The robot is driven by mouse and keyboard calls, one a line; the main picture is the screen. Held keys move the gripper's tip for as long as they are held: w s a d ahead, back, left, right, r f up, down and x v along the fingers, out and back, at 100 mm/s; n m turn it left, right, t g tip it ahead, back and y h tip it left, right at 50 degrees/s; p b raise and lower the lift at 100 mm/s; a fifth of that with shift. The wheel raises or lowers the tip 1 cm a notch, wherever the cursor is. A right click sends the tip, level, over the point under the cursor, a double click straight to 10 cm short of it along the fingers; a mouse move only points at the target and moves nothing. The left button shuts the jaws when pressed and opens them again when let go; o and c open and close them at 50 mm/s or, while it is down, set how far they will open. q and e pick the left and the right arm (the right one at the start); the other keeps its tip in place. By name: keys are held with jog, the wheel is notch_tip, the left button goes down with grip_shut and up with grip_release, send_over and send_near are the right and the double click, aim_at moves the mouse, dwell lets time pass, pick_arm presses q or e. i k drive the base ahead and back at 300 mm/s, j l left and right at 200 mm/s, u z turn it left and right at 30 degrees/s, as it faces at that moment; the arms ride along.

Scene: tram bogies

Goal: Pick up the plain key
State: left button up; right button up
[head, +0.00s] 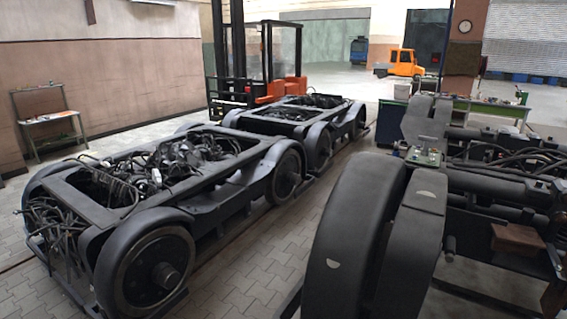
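I cannot make out the plain key in the head view. A small grey-green box or panel (424,156) with small coloured spots and a white piece on it rests on the right-hand bogie; the small items there are too tiny to identify. Neither of my grippers is in view.
A dark bogie with curved wheel guards (352,240) fills the near right. Another bogie (150,190) stands at left, with a third (300,115) behind it. An orange forklift (285,88), a workbench (490,108) and a small side table (50,118) stand farther back. A paved strip (270,250) is clear.

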aim_at(424, 151)
jog(key=i+j+z, duration=0.2)
jog(key=i, duration=0.5)
jog(key=i+j+z, duration=0.2)
jog(key=i, duration=0.45)
jog(key=i+j+z, duration=0.2)
jog(key=i+j, duration=0.3)
jog(key=i, duration=0.15)
jog(key=i+j+z, duration=0.2)
jog(key=i+j, duration=0.3)
jog(key=i+j+z, duration=0.5)
jog(key=i+j, duration=0.15)
jog(key=i+j+z, duration=0.25)
jog(key=j, duration=0.3)
